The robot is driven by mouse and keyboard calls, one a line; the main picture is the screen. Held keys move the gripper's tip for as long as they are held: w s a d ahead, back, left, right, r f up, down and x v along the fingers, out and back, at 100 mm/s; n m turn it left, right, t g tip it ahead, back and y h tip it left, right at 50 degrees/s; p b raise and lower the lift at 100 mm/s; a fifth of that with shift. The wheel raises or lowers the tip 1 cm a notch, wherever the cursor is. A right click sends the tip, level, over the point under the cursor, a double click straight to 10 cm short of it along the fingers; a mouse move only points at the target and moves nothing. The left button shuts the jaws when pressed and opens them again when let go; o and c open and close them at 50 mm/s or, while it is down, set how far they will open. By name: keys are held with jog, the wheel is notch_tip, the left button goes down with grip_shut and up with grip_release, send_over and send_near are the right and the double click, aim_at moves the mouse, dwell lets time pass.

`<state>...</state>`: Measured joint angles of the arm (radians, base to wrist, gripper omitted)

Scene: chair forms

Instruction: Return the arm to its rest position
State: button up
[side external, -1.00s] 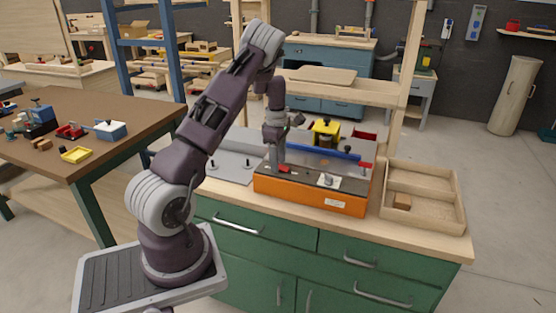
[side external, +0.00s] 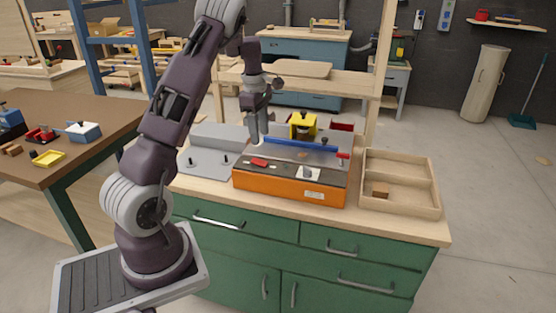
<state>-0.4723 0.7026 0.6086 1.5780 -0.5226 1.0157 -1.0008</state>
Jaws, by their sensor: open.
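My gripper (side external: 261,132) points down above the back left part of the orange-fronted machine (side external: 288,186) on the green cabinet's wooden top. It is open, and I see nothing between its fingers. A red piece (side external: 259,162) lies on the machine's dark top, just below and in front of the gripper. My arm rises from its base at the left and bends down over the bench.
A wooden tray (side external: 432,196) with a small brown block (side external: 380,191) stands at the right. A wooden post (side external: 380,75) and shelf (side external: 320,80) rise at the back.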

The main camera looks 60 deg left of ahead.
jog(key=s+d+r+m+t+h, duration=0.1)
jog(key=d+r+m, duration=0.55)
jog(key=d, duration=0.45)
jog(key=s+d+r+m+t, duration=0.1)
jog(key=s+d+r+m, duration=0.1)
jog(key=d+r+m, duration=0.6)
jog(key=s+d+m+t+y, duration=0.1)
jog(key=s+d+m+t, duration=0.2)
jog(key=s+d+m, duration=0.8)
jog(key=s+d, duration=0.4)
jog(key=s, duration=0.2)
jog(key=shift+d+f, duration=0.25)
jog(key=shift+d, duration=0.05)
jog(key=shift+w, duration=0.1)
jog(key=shift+c, duration=0.2)
